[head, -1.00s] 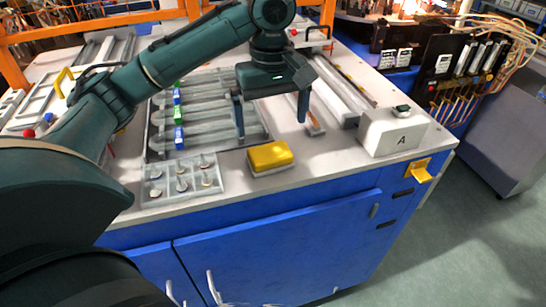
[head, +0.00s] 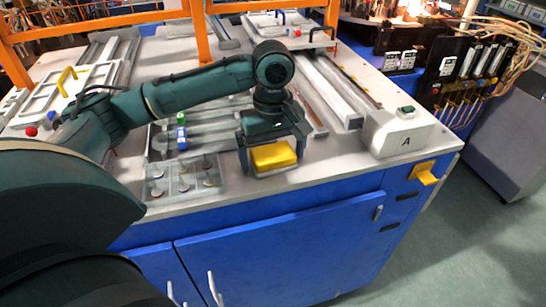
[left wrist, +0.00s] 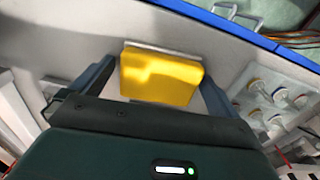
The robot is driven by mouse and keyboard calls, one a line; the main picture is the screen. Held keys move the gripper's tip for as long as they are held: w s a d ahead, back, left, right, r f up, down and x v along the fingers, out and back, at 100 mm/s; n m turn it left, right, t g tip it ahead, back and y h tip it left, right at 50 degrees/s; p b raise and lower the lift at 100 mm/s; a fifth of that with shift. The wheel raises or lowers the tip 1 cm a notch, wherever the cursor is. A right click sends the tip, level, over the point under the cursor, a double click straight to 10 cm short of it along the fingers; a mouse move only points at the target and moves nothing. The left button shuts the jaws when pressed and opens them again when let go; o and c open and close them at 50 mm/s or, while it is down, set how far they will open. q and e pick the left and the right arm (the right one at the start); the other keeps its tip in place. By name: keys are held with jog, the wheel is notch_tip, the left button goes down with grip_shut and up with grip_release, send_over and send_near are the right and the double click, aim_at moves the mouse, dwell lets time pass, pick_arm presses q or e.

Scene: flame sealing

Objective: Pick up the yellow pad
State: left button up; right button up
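The yellow pad (head: 273,157) lies on the grey worktop near its front edge, with a pale layer along its underside. My left gripper (head: 272,165) is directly over it, pointing down, with one finger on each side of the pad. My right gripper is in neither view.
A grey compartment tray (head: 184,178) with small parts is just left of the pad. A white box marked A (head: 397,132) stands to the right. An orange frame (head: 200,35) rises behind. The worktop between pad and box is clear.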

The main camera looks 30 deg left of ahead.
aim_at(273, 152)
pick_arm(q)
jog(key=c, duration=0.9)
jog(key=shift+r, duration=0.2)
notch_tip(273, 152, up, 10)
jog(key=shift+f+p, duration=0.1)
jog(key=shift+p, duration=0.5)
jog(key=o, duration=0.4)
jog(key=shift+c, duration=1.4)
